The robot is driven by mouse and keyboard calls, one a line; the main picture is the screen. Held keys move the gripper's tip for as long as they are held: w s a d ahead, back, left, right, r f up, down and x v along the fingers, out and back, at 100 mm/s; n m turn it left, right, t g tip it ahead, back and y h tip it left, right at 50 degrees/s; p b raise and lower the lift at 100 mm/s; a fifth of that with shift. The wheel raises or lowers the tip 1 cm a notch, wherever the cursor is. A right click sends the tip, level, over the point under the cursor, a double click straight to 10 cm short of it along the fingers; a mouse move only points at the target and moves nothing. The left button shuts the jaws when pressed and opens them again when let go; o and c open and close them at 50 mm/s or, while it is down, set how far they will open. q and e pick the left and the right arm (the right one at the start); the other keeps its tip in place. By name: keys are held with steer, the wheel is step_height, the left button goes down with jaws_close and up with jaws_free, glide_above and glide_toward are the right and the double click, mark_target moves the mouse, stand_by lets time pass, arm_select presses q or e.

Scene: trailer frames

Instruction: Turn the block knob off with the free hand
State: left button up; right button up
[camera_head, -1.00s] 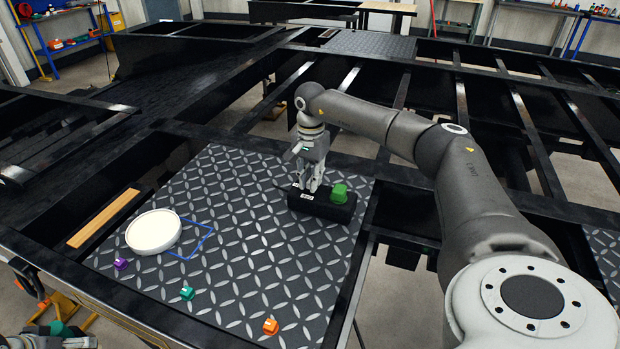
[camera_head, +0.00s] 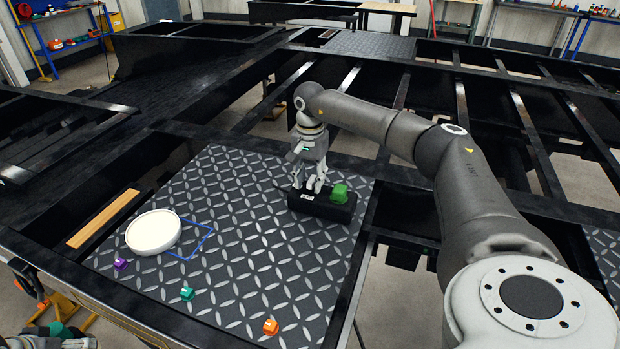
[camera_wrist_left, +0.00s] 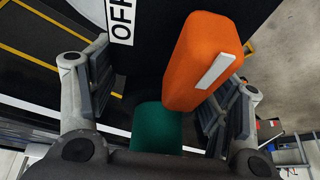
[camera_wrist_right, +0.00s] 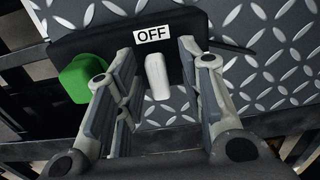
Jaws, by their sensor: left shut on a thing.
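A black block (camera_head: 330,211) with a green button (camera_head: 339,194) sits on the diamond-plate panel. In the right wrist view its white knob (camera_wrist_right: 157,77) points along the block's width toward the OFF label (camera_wrist_right: 153,34). My right gripper (camera_head: 314,187) is over the block, its fingers open on both sides of the knob with visible gaps. That block's lower parts are hidden.
A white round dish (camera_head: 154,231) and a blue square outline (camera_head: 190,241) are on the panel's left part. Small purple (camera_head: 121,264), teal (camera_head: 187,293) and orange (camera_head: 271,327) pieces lie along its front. Black frame beams surround the panel. Its middle is clear.

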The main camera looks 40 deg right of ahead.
mark_target(309, 180)
step_height(309, 180, up, 12)
stand_by(0.9)
steer(key=shift+w+f, duration=0.1)
steer(key=shift+f, duration=0.05)
stand_by(0.3)
